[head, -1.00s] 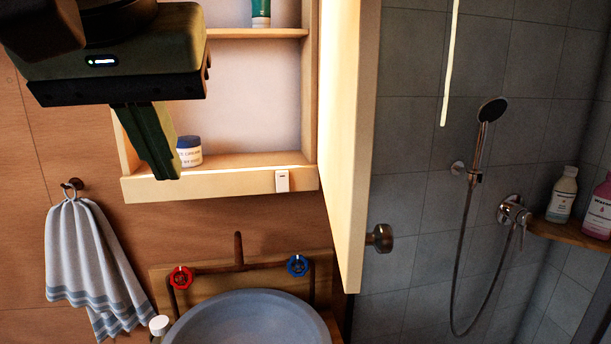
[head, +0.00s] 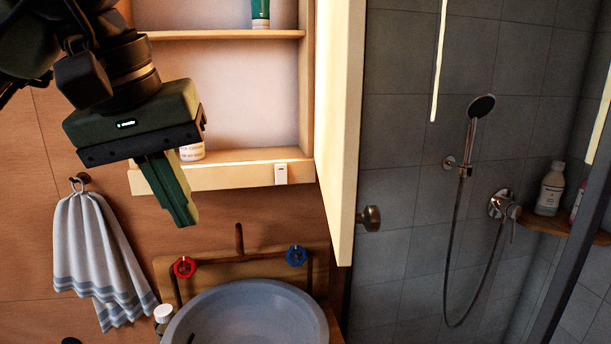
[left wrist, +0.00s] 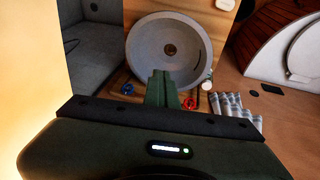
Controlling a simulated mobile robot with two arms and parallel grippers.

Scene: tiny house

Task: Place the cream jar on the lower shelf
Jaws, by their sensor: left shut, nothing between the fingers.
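The cream jar (head: 192,153) stands on the lower shelf (head: 240,176) of the open wall cabinet, at its left end. My left gripper hides most of it in the head view; its white lower part shows. My left gripper (head: 188,222) is shut and empty, pointing down in front of the shelf's left part, above the basin. In the left wrist view my shut fingers (left wrist: 160,75) point towards the basin, and the jar does not show. My right gripper is not in view.
The open cabinet door (head: 338,130) stands right of the shelf. A green tube (head: 261,12) is on the upper shelf. Below are the basin (head: 250,310), a red tap (head: 184,267) and a blue tap (head: 296,256). A towel (head: 95,255) hangs at left.

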